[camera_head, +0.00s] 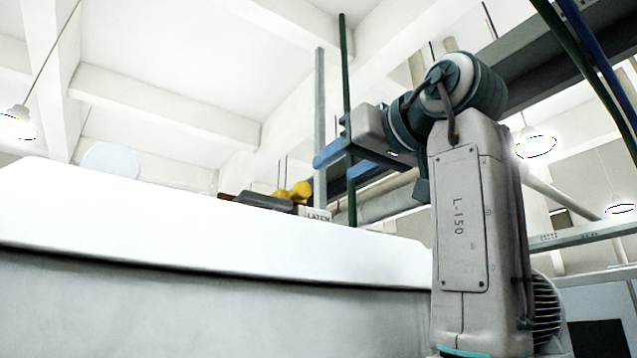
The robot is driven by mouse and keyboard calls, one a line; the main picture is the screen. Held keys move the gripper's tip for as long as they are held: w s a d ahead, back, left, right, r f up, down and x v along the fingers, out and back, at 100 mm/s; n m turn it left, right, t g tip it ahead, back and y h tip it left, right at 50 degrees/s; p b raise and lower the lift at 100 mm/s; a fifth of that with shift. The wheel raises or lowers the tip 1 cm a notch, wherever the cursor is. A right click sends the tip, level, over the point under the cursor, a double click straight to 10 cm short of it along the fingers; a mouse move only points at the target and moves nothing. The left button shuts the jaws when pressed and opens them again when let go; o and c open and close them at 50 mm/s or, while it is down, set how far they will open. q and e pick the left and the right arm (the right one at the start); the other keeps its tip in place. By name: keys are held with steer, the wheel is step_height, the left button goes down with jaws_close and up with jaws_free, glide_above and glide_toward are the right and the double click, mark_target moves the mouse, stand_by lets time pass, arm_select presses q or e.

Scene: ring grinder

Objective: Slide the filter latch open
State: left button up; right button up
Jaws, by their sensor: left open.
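A yellow knob-like part (291,193) sits with a dark flat piece (264,202) on top of a broad white housing (200,225). A small white label (317,213) beside it has dark lettering that seems to read "LATCH". I cannot tell how far the latch is slid. My left gripper (333,160) has blue fingers and is open, above and a little right of the yellow part, apparently apart from it. Nothing shows between its fingers. My right gripper is not in view.
A pale round disc (110,160) stands behind the housing's far left edge. A green upright pipe (347,100) and a grey post (320,110) rise behind the gripper. Blue and green pipes cross the upper right. The space above the housing's left half is clear.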

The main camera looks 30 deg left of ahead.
mark_target(304, 187)
arm_select(q)
steer(key=p+x, duration=0.3)
steer(key=x, duration=0.6)
steer(key=shift+w+a+p, duration=0.1)
steer(key=shift+w+p, duration=0.05)
steer(key=shift+p, duration=0.2)
steer(key=shift+s, duration=0.25)
